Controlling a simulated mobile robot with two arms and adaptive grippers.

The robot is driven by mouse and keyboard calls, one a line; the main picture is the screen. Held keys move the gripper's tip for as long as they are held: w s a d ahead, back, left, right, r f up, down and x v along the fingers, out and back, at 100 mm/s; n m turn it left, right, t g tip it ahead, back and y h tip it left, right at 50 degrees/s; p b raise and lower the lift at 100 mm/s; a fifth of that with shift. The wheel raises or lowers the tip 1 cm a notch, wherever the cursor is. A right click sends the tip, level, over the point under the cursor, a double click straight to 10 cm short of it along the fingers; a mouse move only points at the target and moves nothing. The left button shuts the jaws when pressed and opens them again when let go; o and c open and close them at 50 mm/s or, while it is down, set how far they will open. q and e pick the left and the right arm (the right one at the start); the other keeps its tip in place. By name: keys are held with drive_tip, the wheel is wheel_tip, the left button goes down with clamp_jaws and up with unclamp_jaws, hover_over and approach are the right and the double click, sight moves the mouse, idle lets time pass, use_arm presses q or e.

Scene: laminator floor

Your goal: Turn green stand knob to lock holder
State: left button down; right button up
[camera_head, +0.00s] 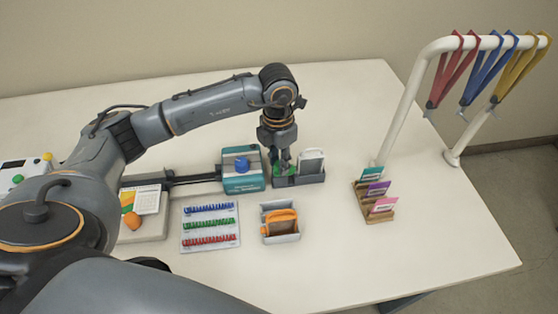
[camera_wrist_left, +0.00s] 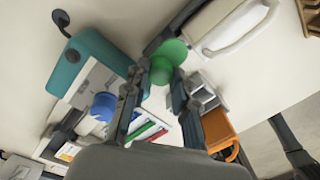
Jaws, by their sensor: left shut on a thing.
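The green stand knob (camera_wrist_left: 160,70) shows between my left gripper's fingertips in the left wrist view; in the head view the gripper covers most of it. My left gripper (camera_head: 283,164) points down over the left part of the dark grey stand (camera_head: 312,179) and is shut on the knob. A white holder (camera_head: 312,157) with a handle stands upright in the right part of the stand; in the wrist view it is at the top (camera_wrist_left: 225,28). I cannot tell the knob's turn angle. My right gripper is not in view.
A teal box with a blue knob (camera_head: 242,163) stands close left of the stand. In front are a tray of coloured clips (camera_head: 210,242) and a grey bin with an orange tool (camera_head: 281,216). A card rack (camera_head: 379,214) and a white lanyard rail (camera_head: 404,105) are right.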

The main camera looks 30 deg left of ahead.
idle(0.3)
use_arm(q)
drive_tip(key=c, duration=1.1)
unclamp_jaws()
wheel_tip(320, 180, up, 12)
drive_tip(key=shift+w+a+r, duration=0.1)
drive_tip(key=shift+a, duration=0.05)
